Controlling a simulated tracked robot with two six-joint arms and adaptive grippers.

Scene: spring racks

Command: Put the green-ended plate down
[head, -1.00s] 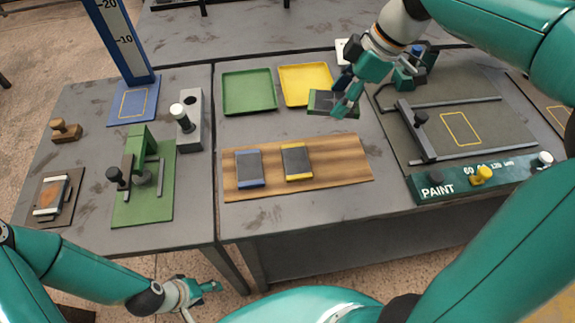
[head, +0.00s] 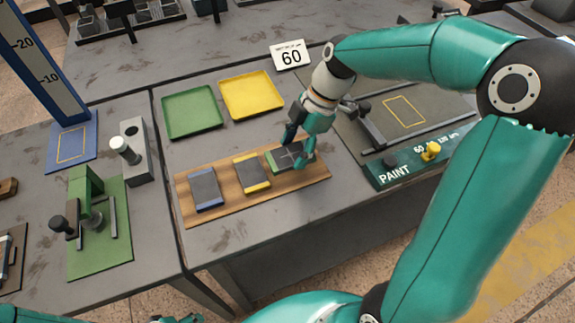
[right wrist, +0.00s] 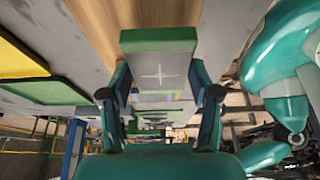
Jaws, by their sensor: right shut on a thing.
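The green-ended plate (head: 287,157) is dark grey with a green end and a pale cross mark. My right gripper (head: 301,158) is shut on it, over the right part of the wooden board (head: 318,177). In the right wrist view the plate (right wrist: 158,58) sits between the two fingers (right wrist: 160,98), its green end away from the palm. Whether it touches the board I cannot tell. A blue-ended plate (head: 205,189) and a yellow-ended plate (head: 252,173) lie on the board to its left. A sliver of my left gripper (head: 178,319) shows at the bottom edge, mostly cut off.
A green tray (head: 192,111) and a yellow tray (head: 251,94) stand behind the board. A "60" sign (head: 291,55) is at the back. The PAINT panel (head: 387,172) and framed mat (head: 432,105) are to the right. A green fixture (head: 105,240) is left.

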